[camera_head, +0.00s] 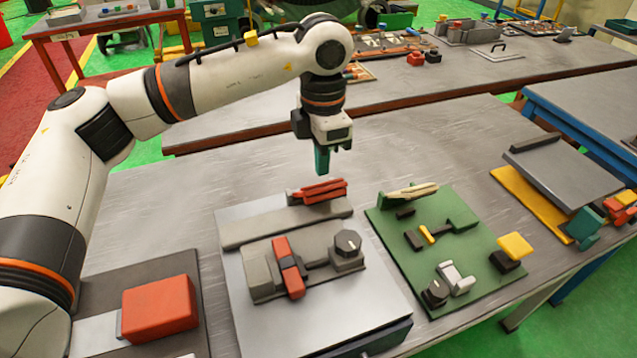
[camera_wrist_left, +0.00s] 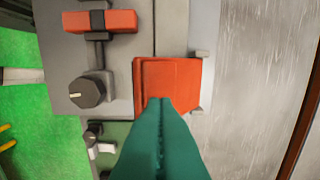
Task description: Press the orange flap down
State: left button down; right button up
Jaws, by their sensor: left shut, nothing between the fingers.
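The orange flap (camera_head: 318,191) is at the back edge of the grey panel, between small grey brackets. It looks raised at a slant in the head view. In the left wrist view the flap (camera_wrist_left: 172,78) appears as an orange square beside the panel. My left gripper (camera_head: 321,168) points down just above the flap, with a small gap showing in the head view. Its green fingers (camera_wrist_left: 160,104) are shut and empty, and cover part of the flap in the wrist view. My right gripper is not in view.
The grey panel (camera_head: 240,315) carries an orange lever (camera_head: 288,266) and a dark knob (camera_head: 347,244). A green board (camera_head: 470,272) with several small parts lies to the right. An orange block (camera_head: 158,307) stands at the front left. The table behind the flap is clear.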

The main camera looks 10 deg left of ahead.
aim_at(324, 184)
pick_arm(q)
jog(key=shift+f, duration=0.15)
jog(key=shift+f+b, duration=1)
jog(key=shift+f, duration=0.05)
jog(key=shift+r, duration=0.1)
jog(key=shift+s+f, duration=0.1)
jog(key=shift+f, duration=0.1)
jog(key=shift+s+d+f+b, duration=0.15)
jog(key=shift+s+f+b, duration=0.05)
jog(key=shift+f+b, duration=0.3)
jog(key=shift+s+d+f+b, duration=0.15)
jog(key=shift+s+f+b, duration=0.05)
jog(key=shift+f+b, duration=0.25)
